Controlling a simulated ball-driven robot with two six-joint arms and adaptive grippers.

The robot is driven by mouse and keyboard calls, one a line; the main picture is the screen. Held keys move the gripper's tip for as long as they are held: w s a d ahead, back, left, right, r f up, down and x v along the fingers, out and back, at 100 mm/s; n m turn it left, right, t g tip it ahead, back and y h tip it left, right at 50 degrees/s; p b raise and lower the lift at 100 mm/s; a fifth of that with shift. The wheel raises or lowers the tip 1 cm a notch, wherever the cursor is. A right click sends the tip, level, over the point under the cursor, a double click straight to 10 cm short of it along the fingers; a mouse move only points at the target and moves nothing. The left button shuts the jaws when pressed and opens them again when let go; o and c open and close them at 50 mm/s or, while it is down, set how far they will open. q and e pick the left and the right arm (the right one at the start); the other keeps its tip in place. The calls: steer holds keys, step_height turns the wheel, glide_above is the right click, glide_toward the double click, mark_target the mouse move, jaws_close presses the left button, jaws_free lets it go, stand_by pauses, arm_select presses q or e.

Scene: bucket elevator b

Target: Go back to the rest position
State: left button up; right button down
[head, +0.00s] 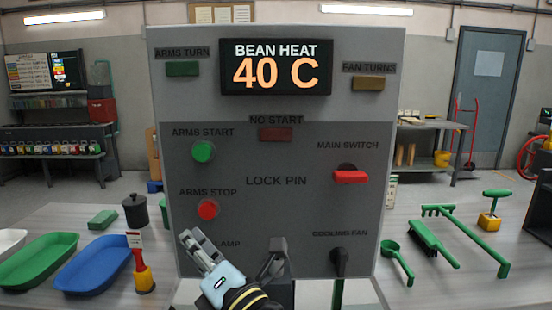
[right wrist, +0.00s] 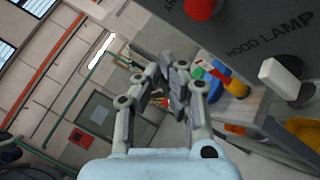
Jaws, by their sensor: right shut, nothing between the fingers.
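My right gripper (head: 190,240) is in front of the lower left of the grey control panel (head: 290,215), covering part of the lamp label. Its fingers are together and hold nothing. In the right wrist view the fingertips (right wrist: 172,75) meet in front of the room, with the panel (right wrist: 245,40) at the upper right and apart from them. My left gripper does not show in either view.
The panel carries a green start button (head: 204,151), a red stop button (head: 207,209), a red main switch (head: 350,176) and a display reading 40 C. On the table are a blue tray (head: 92,264), a green tray (head: 38,262) and a green brush (head: 433,243).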

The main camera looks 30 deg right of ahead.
steer(key=shift+s+a+f, duration=0.15)
steer(key=shift+f, duration=0.1)
stand_by(0.4)
steer(key=s+d+f+m+g+h+b, duration=0.1)
steer(key=s+d+f+m+g+b, duration=0.3)
steer(key=f, duration=1)
steer(key=s+d+f+m+g+h+b, duration=0.1)
steer(key=s+f+g+b, duration=0.35)
steer(key=f, duration=1.05)
steer(key=s+d+f+m+h+b, duration=0.1)
steer(key=s+d+f+m+b, duration=0.15)
steer(key=s+f, duration=0.8)
steer(key=s+d+f+m+g+h+b, duration=0.1)
steer(key=s+d+f+m+g+b, duration=0.25)
steer(key=s+f, duration=0.6)
steer(key=s+d+f+m+g+h+p, duration=0.1)
steer(key=s+d+f+m+g, duration=0.4)
steer(key=f, duration=0.7)
steer(key=s+f+m+g, duration=0.2)
steer(key=s+f+m, duration=0.2)
steer(key=s+m, duration=0.6)
steer(key=s, duration=0.5)
steer(key=shift+s+d+f+b, duration=0.15)
steer(key=shift+s+d+b, duration=0.2)
steer(key=shift+s+d, duration=0.05)
